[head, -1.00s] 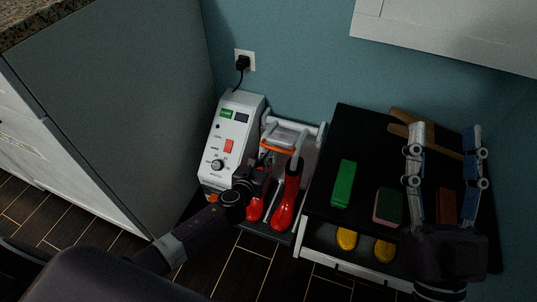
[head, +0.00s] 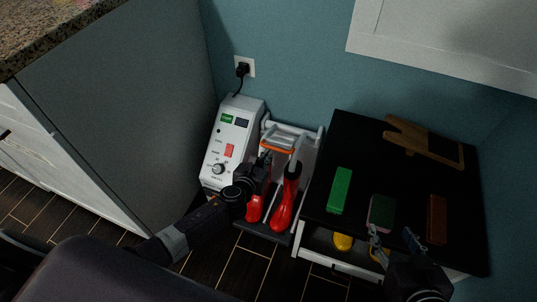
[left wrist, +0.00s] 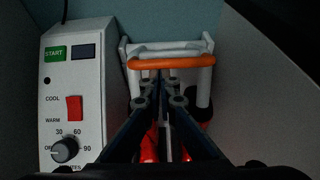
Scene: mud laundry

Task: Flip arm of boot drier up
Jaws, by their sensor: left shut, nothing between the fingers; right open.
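The boot drier has a white control box (head: 231,142) with a knob and red switch, and a white tube frame beside it. Its arm carries an orange bar (head: 278,150), which also shows in the left wrist view (left wrist: 172,62). Two red boots (head: 283,208) stand below the bar, partly hidden by my left arm. My left gripper (head: 266,158) is shut and empty, close to the bar. In the left wrist view its fingertips (left wrist: 159,84) point just below the bar; I cannot tell whether they touch. My right gripper (head: 391,239) is open and empty over the bench front.
A black-topped bench (head: 350,150) stands right of the drier. It carries a green block (head: 340,190), a dark green and pink sponge (head: 382,211), a brown block (head: 437,219) and a wooden board (head: 413,140). A grey cabinet side (head: 130,110) stands left.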

